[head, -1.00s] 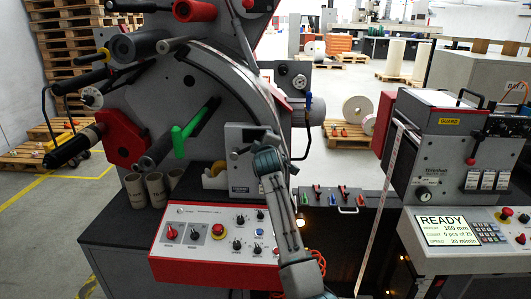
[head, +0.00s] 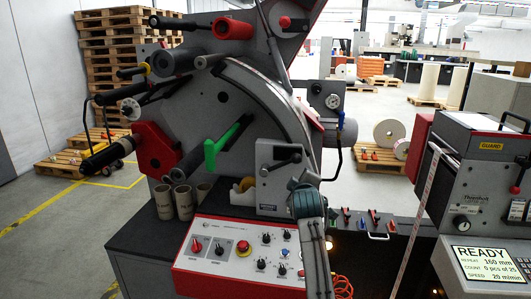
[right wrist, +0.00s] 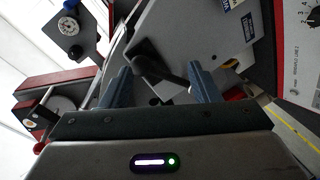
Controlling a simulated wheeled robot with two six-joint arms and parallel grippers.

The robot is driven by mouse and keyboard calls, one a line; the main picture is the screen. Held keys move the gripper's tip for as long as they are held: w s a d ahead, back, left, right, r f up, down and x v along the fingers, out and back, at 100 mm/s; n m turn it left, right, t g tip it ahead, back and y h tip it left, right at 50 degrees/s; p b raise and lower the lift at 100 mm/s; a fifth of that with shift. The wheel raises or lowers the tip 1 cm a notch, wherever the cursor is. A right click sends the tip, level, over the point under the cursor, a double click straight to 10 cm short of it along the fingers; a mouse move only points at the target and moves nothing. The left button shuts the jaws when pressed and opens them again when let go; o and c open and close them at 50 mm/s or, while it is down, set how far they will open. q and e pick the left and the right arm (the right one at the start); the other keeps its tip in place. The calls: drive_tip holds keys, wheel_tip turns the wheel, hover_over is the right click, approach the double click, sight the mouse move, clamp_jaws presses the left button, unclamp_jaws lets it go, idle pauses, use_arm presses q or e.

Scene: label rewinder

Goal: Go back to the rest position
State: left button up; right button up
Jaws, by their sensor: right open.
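My right arm rises from the bottom of the head view, with its gripper (head: 302,180) just in front of the grey box with a black lever (head: 282,163) on the label rewinder (head: 230,110). In the right wrist view the two blue-grey fingers of the gripper (right wrist: 160,74) stand wide apart. The black lever (right wrist: 150,68) shows between them in that view; I cannot tell how far it is from the fingers. Nothing is held. My left gripper is in neither view.
The red-edged control panel (head: 240,256) lies below the gripper. A tape roll (head: 242,190) and cardboard cores (head: 184,202) stand to its left. Small coloured tools (head: 374,217) lie to its right, before a second machine (head: 480,180). Pallets and rolls stand behind.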

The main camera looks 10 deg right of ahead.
drive_tip(key=s+d+f+m+g, duration=0.3)
drive_tip(key=s+d+f, duration=0.1)
drive_tip(key=s+f, duration=0.8)
drive_tip(key=s+d+f+m+g, duration=0.3)
drive_tip(key=s+d+f, duration=0.1)
drive_tip(key=s+f, duration=0.85)
drive_tip(key=s+f+m+g+y, duration=0.1)
drive_tip(key=s+f+m+g, duration=0.15)
drive_tip(key=s, duration=1.25)
drive_tip(key=s+f+m+g+y, duration=0.1)
drive_tip(key=s+f+g, duration=0.15)
drive_tip(key=s, duration=1.15)
drive_tip(key=s+d+f+g+b, duration=0.1)
drive_tip(key=d+f, duration=0.1)
drive_tip(key=f, duration=1.5)
drive_tip(key=s+d+f+g+b, duration=0.1)
drive_tip(key=f, duration=1.6)
drive_tip(key=s+d+f+g+b, duration=0.1)
drive_tip(key=s+f, duration=1.6)
drive_tip(key=f, duration=0.2)
drive_tip(key=shift+s+d, duration=0.2)
drive_tip(key=shift+d, duration=0.05)
